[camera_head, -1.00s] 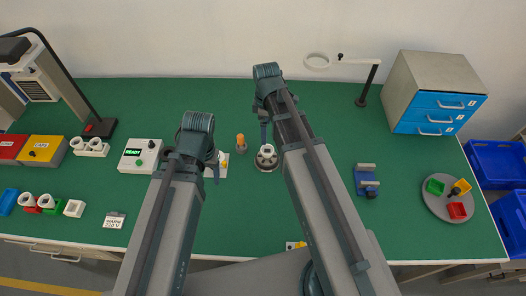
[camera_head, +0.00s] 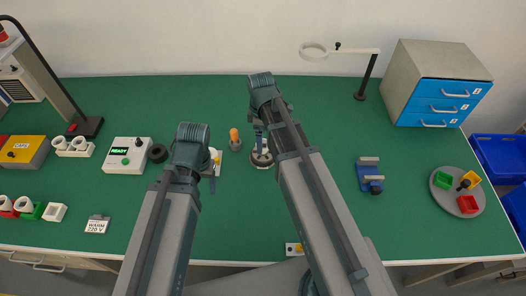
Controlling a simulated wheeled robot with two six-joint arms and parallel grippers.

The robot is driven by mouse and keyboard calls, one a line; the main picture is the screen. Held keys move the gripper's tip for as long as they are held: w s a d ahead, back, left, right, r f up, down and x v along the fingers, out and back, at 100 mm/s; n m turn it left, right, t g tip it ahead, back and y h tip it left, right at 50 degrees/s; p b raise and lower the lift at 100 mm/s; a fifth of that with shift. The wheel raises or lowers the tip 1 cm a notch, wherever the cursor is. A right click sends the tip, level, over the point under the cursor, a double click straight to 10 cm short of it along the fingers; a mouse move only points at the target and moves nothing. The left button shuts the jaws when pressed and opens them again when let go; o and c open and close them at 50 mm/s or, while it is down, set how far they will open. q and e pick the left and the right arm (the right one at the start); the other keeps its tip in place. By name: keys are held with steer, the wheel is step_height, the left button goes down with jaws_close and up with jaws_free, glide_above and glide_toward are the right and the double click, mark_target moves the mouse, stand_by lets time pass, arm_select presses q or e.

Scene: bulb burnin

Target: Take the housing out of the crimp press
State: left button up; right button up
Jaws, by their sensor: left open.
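I cannot tell for certain which object is the crimp press. A small blue device with grey bars (camera_head: 370,176) stands right of centre and shows no clear housing in it. A round grey fixture with a pale top (camera_head: 262,159) stands at the middle, partly hidden by my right arm. My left gripper (camera_head: 209,170) is open, above the table beside a white card-like piece with a yellow mark (camera_head: 216,158). My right gripper (camera_head: 257,138) hangs just above or beside the round fixture; its fingers are too small and covered to read.
A white box reading READY (camera_head: 127,155), a black ring (camera_head: 157,153) and an orange-topped peg (camera_head: 235,140) stand left of centre. Blue drawers (camera_head: 440,104) stand at the back right. The front middle is mostly clear.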

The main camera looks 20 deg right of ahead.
arm_select(q)
steer(key=shift+f+b, duration=2.65)
arm_select(e)
steer(key=shift+w+d+f, duration=0.1)
steer(key=shift+d+f, duration=0.1)
steer(key=shift+f, duration=1.15)
steer(key=shift+d+f, duration=0.15)
steer(key=shift+f, duration=1.15)
steer(key=shift+r, duration=0.1)
arm_select(q)
steer(key=shift+r, duration=0.1)
